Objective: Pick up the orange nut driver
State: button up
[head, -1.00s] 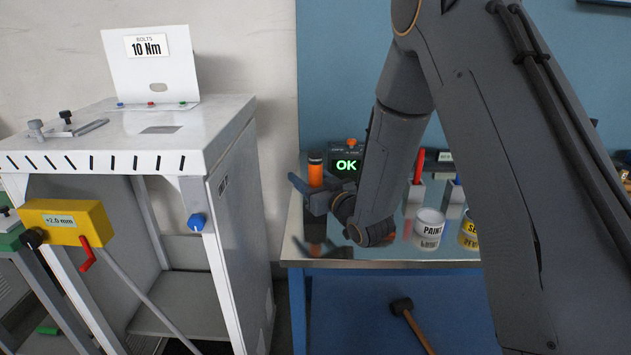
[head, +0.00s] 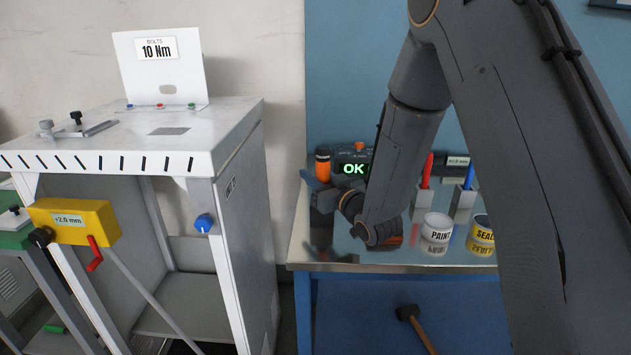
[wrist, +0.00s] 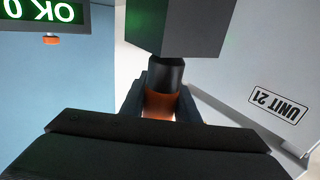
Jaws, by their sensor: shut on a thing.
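The orange nut driver (head: 322,166) stands upright at the left end of the bench, its dark cap uppermost in the head view. My gripper (head: 319,189) is closed around its lower part. In the wrist view the driver's orange body (wrist: 158,104) sits between the two fingers, with its black section beyond them and a large dark grey block farther out. The driver's lower end is hidden by my gripper in the head view. I cannot tell whether it is clear of the bench top.
A display reading OK (head: 353,169) stands just right of the driver. A white cabinet (head: 245,200) stands to the left across a gap.

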aim_at(319, 147)
jog(key=shift+r+b, duration=0.75)
jog(key=shift+r, duration=3.55)
